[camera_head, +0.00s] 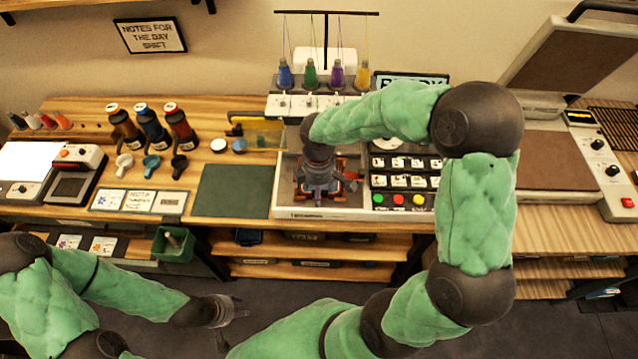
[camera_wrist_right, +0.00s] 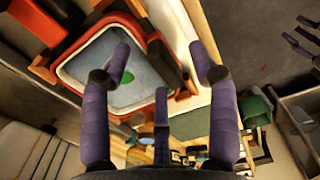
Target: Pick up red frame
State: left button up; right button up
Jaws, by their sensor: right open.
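The red frame (camera_head: 347,166) lies in the white-edged tray of the machine at the middle of the table. In the head view it is mostly hidden under my right gripper (camera_head: 319,182). In the right wrist view the red frame (camera_wrist_right: 143,110) shows as a red rim around a pale panel with a green spot. My left gripper (camera_head: 232,324) is open and empty, low in front of the table, well away from the frame.
Thread spools (camera_head: 336,75) on a stand rise behind the tray. A button panel (camera_head: 404,180) adjoins it on the right, and a dark green mat (camera_head: 232,190) lies to the left. A heat press (camera_head: 555,130) stands further right. A green bin (camera_head: 174,243) hangs at the front edge.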

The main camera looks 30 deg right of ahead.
jog(key=shift+f, duration=0.55)
grip_shut()
jog(key=shift+r, duration=0.1)
